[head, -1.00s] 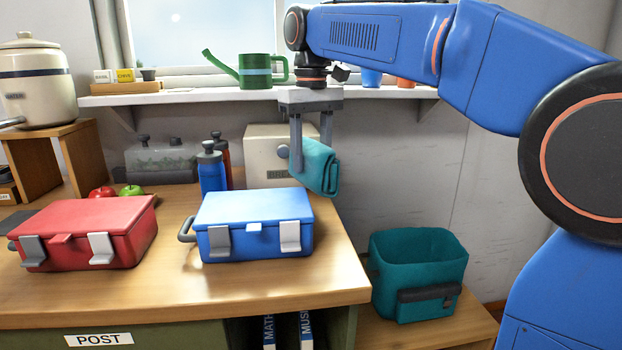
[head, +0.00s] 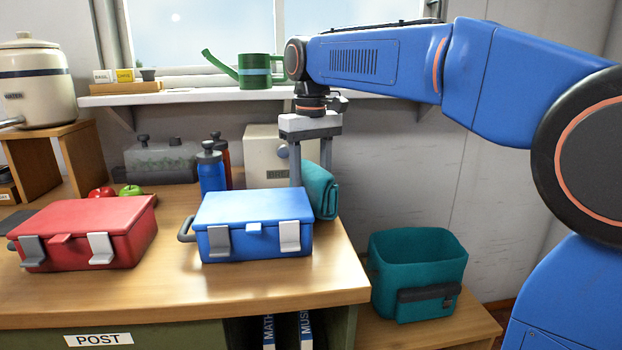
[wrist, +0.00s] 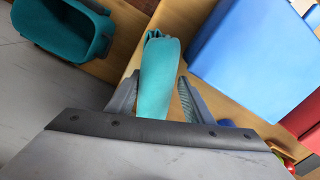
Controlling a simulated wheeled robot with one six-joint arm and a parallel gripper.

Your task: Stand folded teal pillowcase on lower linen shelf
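The folded teal pillowcase (head: 322,190) is a rolled-looking bundle, tilted slightly, behind the right end of the blue case. My gripper (head: 310,178) points down, and its fingers lie along both sides of the pillowcase. The blue case hides part of the near finger. I cannot tell whether the pillowcase touches the tabletop. No shelf that is clearly a linen shelf shows; a low wooden bench (head: 470,325) stands at lower right.
The blue case (head: 255,220) is close in front of my gripper, with the red case (head: 85,230) to its left. Bottles (head: 211,172) and a cream box (head: 265,150) stand behind. A teal bin (head: 415,285) sits on the bench. A windowsill shelf (head: 200,97) is above.

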